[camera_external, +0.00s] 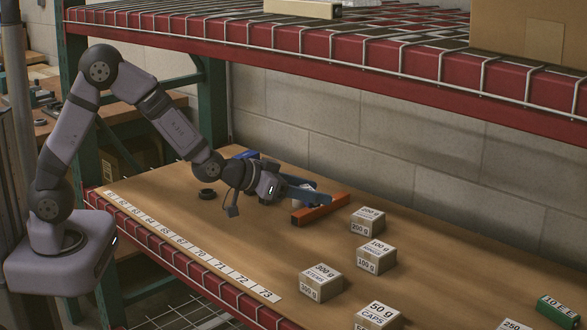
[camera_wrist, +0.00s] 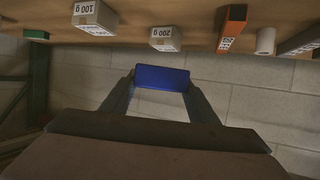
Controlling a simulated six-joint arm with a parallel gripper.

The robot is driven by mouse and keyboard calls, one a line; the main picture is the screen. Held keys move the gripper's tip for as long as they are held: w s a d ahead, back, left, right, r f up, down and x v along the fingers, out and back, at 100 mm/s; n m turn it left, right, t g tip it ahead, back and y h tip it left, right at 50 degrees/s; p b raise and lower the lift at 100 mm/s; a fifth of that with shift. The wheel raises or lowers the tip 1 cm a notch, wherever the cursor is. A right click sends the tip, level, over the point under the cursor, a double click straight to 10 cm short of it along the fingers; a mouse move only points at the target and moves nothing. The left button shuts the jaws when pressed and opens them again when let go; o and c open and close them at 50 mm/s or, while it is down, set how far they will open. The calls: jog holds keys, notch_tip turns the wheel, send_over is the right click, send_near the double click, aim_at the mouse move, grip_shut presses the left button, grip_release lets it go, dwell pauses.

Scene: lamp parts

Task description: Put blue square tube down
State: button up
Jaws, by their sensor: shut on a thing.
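The blue square tube (camera_wrist: 162,77) shows in the wrist view as a blue rectangular face between my two fingertips. My gripper (camera_wrist: 161,84) is shut on it, with one finger at each side. In the external view, my gripper lies low over the rear left part of the table, and a slim blue-grey bar (camera_external: 312,196) reaches right from it, just behind the orange bar. I cannot tell there how much of this is tube and how much is finger. Whether the tube touches the table is not clear.
An orange bar (camera_external: 320,209) lies just right of my gripper, with a pale cylinder (camera_wrist: 265,40) beside it. A blue piece (camera_external: 246,155) is behind my arm. A black ring (camera_external: 207,194) lies left. Weight boxes (camera_external: 376,257) stand right, below a red-edged shelf (camera_external: 330,68). The front middle is clear.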

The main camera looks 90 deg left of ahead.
aim_at(307, 245)
jog(key=shift+s+a+f, duration=0.2)
jog(key=shift+s+f, duration=0.1)
jog(key=shift+f, duration=0.2)
jog(key=shift+f+b, duration=0.45)
jog(key=shift+f, duration=4.6)
jog(key=shift+f, duration=0.1)
jog(key=shift+f, duration=0.15)
jog(key=o, duration=1)
jog(key=shift+o, duration=0.2)
